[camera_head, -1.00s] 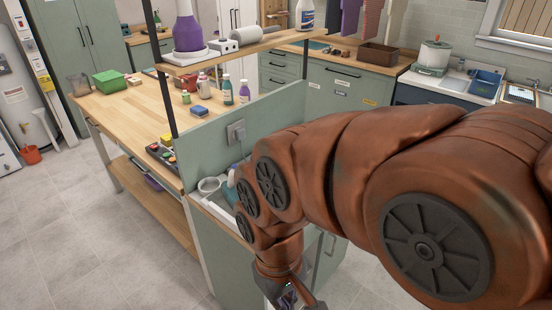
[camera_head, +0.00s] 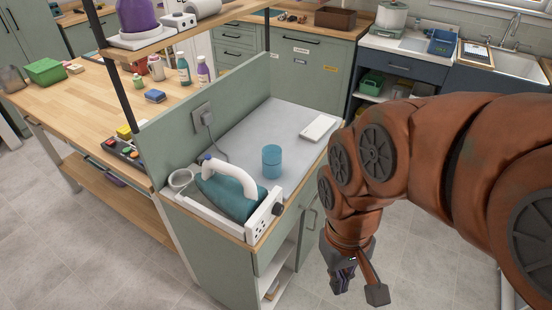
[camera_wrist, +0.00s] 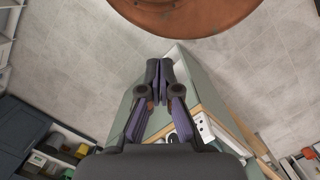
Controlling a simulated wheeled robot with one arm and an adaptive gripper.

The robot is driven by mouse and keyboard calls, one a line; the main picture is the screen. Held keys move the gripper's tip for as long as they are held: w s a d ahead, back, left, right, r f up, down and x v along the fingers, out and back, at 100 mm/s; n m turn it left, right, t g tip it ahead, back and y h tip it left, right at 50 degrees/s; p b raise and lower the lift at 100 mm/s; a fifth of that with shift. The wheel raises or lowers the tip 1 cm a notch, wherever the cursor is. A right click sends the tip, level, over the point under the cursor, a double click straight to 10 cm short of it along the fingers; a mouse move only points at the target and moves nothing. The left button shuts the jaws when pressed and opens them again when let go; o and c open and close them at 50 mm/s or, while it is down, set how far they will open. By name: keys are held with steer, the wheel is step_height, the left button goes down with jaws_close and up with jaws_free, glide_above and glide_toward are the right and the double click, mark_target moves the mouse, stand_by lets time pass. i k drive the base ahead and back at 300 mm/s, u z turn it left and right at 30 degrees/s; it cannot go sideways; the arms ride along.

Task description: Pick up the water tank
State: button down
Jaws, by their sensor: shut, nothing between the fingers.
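A small blue translucent cylinder (camera_head: 272,161), which looks like the water tank, stands upright on the grey top of the ironing station (camera_head: 262,128). A teal steam iron (camera_head: 226,192) with a white handle rests on its white base to the left and in front of the cylinder. My gripper (camera_head: 343,280) hangs low to the right of the station, beyond its right edge and apart from the cylinder. In the wrist view my gripper (camera_wrist: 161,82) is shut and empty over the floor and cabinet edge. The cylinder cannot be made out in the wrist view.
A white flat box (camera_head: 318,128) lies behind and right of the cylinder. A green panel (camera_head: 215,108) with an outlet and cord stands along the left side. A wooden worktable (camera_head: 95,95) stands beyond it. The floor right of the station is clear.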

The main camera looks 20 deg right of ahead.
mark_target(271, 154)
steer(key=z, duration=0.75)
steer(key=k, duration=0.8)
steer(key=u, duration=1.2)
steer(key=i, duration=0.5)
